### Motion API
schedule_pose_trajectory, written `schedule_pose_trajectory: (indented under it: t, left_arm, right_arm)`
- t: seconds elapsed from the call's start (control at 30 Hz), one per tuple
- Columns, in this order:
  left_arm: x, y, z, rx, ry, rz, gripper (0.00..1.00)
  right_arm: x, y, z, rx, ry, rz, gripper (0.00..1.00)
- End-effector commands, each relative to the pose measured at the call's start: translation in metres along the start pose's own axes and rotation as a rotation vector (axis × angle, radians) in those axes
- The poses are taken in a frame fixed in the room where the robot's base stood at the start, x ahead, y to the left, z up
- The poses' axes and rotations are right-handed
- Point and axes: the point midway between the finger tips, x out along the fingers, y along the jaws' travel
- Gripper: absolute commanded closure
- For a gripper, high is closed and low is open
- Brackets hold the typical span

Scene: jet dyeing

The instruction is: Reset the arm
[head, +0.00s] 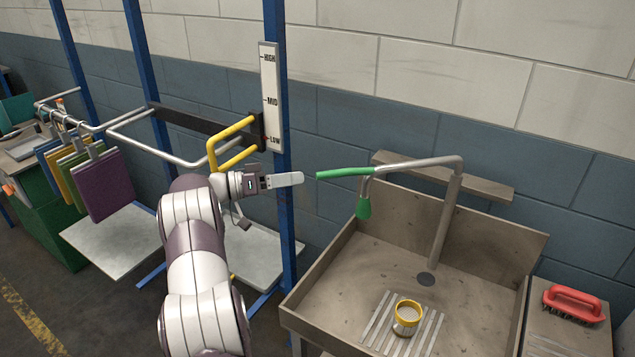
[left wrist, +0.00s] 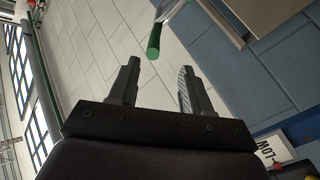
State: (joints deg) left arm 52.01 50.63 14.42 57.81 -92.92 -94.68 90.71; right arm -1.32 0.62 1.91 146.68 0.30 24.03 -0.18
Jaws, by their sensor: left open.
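My left arm reaches up through the middle of the head view, and its gripper (head: 290,180) points right, level with the green tip of the faucet handle (head: 345,173). A visible gap separates them. In the left wrist view the two dark fingers of the left gripper (left wrist: 159,75) stand apart with nothing between them. The green tip (left wrist: 154,44) shows beyond the fingers, near the gap's middle. My right gripper is in neither view.
A metal sink (head: 345,300) holds a yellow-rimmed cup (head: 408,313) on a slotted grate. A red brush (head: 573,303) lies at right. A yellow lever (head: 230,135) sits beside the blue post with a level scale (head: 269,95). Coloured cloths (head: 100,185) hang at left.

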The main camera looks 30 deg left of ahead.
Motion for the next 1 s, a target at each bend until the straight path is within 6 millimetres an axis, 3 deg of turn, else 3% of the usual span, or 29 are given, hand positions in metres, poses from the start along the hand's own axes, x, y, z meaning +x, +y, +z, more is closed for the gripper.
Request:
schedule_pose_trajectory:
  t: [0.2, 0.8, 0.87, 0.93, 1.0]
  left_arm:
    - [-0.028, -0.001, 0.0, 0.001, 0.0, 0.001, 0.52]
    - [-0.03, -0.001, -0.001, 0.03, 0.0, -0.001, 0.52]
    - [-0.03, -0.016, -0.004, 0.125, 0.011, -0.074, 0.52]
    - [-0.037, -0.057, -0.011, 0.255, 0.087, -0.28, 0.52]
    - [-0.062, -0.106, -0.01, 0.322, 0.147, -0.605, 0.52]
  right_arm:
    - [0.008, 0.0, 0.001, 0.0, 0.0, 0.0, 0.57]
    - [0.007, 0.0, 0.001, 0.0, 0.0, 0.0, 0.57]
    - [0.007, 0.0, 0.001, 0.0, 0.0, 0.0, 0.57]
    - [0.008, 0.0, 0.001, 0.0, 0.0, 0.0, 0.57]
    - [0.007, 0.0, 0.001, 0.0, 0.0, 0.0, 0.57]
